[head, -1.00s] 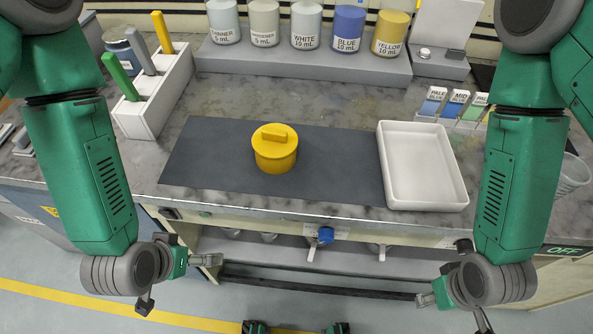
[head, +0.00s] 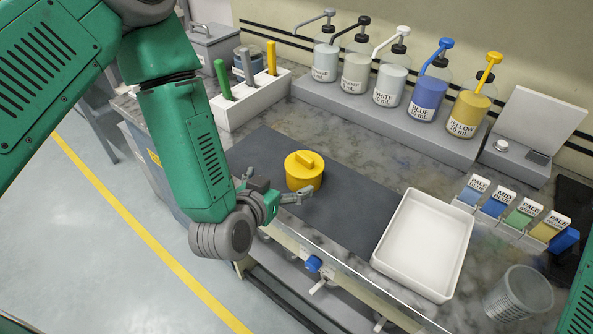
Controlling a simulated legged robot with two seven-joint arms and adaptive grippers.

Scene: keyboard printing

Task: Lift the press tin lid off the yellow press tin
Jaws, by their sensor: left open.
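The yellow press tin (head: 304,181) stands upright on the dark mat (head: 350,208). Its yellow lid (head: 303,163) sits on top, with a bar-shaped handle across it. My left gripper (head: 280,188) is open and empty, in front of and to the left of the tin, near the mat's front edge. Its fingers point towards the tin, and one shows just in front of it. I cannot tell whether it touches the tin. My right gripper is outside the view; only a bit of green arm shows at the lower right edge.
A white tray (head: 426,245) lies right of the mat. A holder with colored handles (head: 248,103) stands behind left. Pump bottles (head: 428,94) line the back on a grey stand. Sample cards (head: 510,212) and a clear cup (head: 520,292) are at the right.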

